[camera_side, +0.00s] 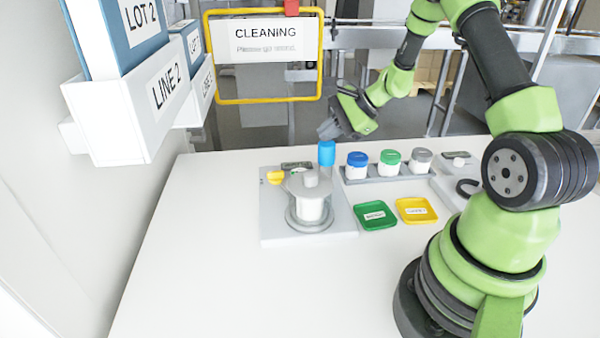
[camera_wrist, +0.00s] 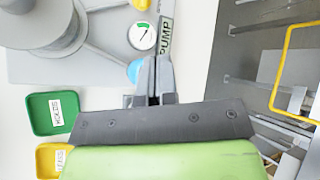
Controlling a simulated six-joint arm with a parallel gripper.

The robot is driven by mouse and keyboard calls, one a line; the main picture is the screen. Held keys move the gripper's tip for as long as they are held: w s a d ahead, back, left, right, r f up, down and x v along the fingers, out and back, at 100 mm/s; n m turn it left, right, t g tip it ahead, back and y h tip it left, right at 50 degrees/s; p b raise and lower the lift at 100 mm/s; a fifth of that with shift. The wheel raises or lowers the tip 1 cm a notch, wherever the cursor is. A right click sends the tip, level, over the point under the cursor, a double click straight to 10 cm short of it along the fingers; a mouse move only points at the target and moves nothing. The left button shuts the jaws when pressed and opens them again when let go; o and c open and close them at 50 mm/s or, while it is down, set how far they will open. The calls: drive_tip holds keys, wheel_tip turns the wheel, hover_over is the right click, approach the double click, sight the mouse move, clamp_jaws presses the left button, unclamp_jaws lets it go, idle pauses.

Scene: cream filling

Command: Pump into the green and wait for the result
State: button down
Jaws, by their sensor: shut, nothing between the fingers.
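A small round gauge (camera_wrist: 143,36) with a green band and a dark needle sits beside the PUMP label (camera_wrist: 165,36); whether the needle lies in the green is too small to tell. My gripper (camera_side: 327,131) is shut and empty just above the blue head; the wrist view shows its fingers (camera_wrist: 153,72) together. I cannot tell if they touch the head.
A yellow lever (camera_side: 275,177) is at the station's left. To the right are a green tray (camera_side: 376,224), a yellow tray (camera_side: 427,219) and a rack with blue-, green- and grey-lidded jars (camera_side: 357,165). A yellow-framed CLEANING sign (camera_side: 265,42) hangs behind. The front table is clear.

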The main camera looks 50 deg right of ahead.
sight(328, 144)
drive_tip(key=shift+f, duration=0.9)
idle(0.6)
drive_tip(key=shift+r, duration=1.6)
drive_tip(key=shift+r, duration=3)
drive_tip(key=shift+f, duration=3.05)
